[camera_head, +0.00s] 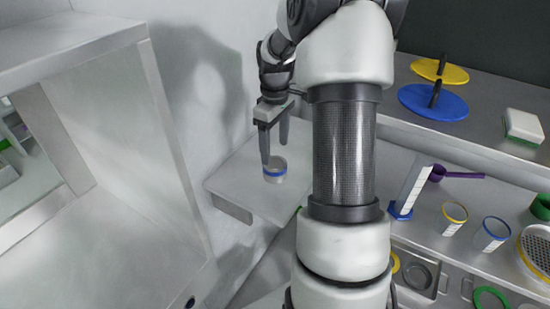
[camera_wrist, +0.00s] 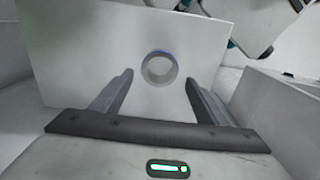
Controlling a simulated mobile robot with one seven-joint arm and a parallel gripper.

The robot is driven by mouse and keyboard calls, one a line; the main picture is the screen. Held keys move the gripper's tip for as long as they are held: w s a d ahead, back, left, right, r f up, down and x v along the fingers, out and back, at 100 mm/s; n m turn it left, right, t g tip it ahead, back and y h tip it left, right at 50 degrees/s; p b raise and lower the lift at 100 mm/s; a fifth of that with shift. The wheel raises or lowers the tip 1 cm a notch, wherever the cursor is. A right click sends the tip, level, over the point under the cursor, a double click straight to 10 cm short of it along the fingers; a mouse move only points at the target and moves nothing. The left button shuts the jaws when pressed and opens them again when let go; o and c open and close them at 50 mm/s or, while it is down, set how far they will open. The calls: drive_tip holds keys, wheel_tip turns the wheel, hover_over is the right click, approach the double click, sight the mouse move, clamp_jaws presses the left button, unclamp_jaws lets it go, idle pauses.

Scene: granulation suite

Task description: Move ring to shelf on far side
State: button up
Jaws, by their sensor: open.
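The ring (camera_head: 275,170) is a short grey band with a blue rim. It stands on a small pale wall shelf (camera_head: 232,178) left of my arm in the head view. In the wrist view the ring (camera_wrist: 159,68) shows from above, with the pale shelf surface (camera_wrist: 75,60) visible through its hole. In the wrist view the fingers of my gripper (camera_wrist: 158,82) lie to either side of the ring's line, with the ring just beyond the tips. Whether they touch it cannot be told.
A white cabinet (camera_head: 120,255) with an open front stands at the left.

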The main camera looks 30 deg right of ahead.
drive_tip(key=shift+r, duration=1.95)
drive_tip(key=shift+r, duration=0.1)
